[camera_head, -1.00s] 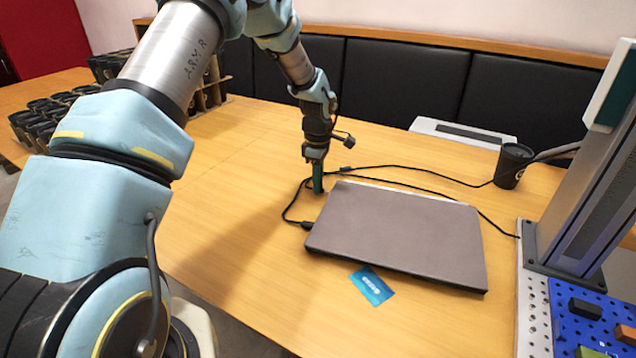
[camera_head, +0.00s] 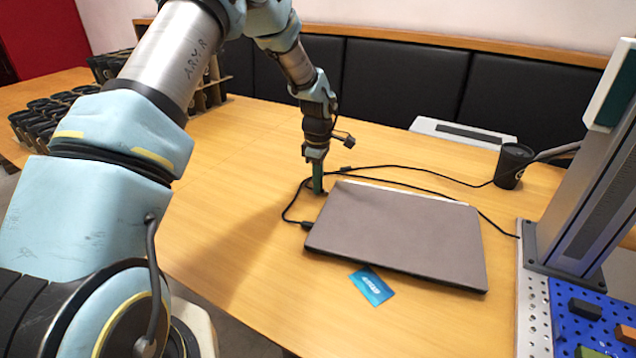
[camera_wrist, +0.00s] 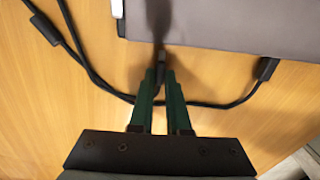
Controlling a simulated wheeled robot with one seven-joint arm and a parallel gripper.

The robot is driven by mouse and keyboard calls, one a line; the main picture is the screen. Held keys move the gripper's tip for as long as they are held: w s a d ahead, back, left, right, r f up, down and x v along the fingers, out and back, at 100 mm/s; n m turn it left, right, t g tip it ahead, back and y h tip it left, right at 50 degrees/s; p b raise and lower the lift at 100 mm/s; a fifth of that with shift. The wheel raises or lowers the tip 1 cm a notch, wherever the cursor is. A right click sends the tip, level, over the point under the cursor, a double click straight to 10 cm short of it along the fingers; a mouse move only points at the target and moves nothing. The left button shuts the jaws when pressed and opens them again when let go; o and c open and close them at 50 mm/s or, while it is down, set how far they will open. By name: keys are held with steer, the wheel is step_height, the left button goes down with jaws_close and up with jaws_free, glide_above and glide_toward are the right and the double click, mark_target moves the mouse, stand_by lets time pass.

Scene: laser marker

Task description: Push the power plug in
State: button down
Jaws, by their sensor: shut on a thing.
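The closed grey laptop (camera_head: 400,235) lies on the wooden table; it also fills the upper right of the wrist view (camera_wrist: 230,22). My gripper (camera_head: 319,192) points down beside the laptop's far left corner. In the wrist view its green fingers (camera_wrist: 161,80) are shut on a small dark plug (camera_wrist: 160,58), whose end points toward the laptop's side edge. I cannot tell whether its tip is inside a port. Another black connector (camera_head: 307,224) sits against the laptop's left side, and it also shows in the wrist view (camera_wrist: 267,69). The fingers hide part of the plug and cable.
Black cables (camera_head: 405,168) run behind the laptop and loop past my gripper. A blue card (camera_head: 371,287) lies in front of the laptop. A black cup (camera_head: 512,166) and a metal column on a plate (camera_head: 585,190) stand right.

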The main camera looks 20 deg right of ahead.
stand_by(0.3)
steer(key=shift+s+d+b, duration=0.4)
steer(key=shift+s+d, duration=0.5)
steer(key=shift+d, duration=0.1)
steer(key=c, duration=0.9)
jaws_free()
steer(key=shift+o, duration=0.2)
steer(key=shift+r, duration=0.1)
step_height(320, 180, up, 11)
steer(key=b, duration=0.2)
steer(key=shift+f, duration=0.2)
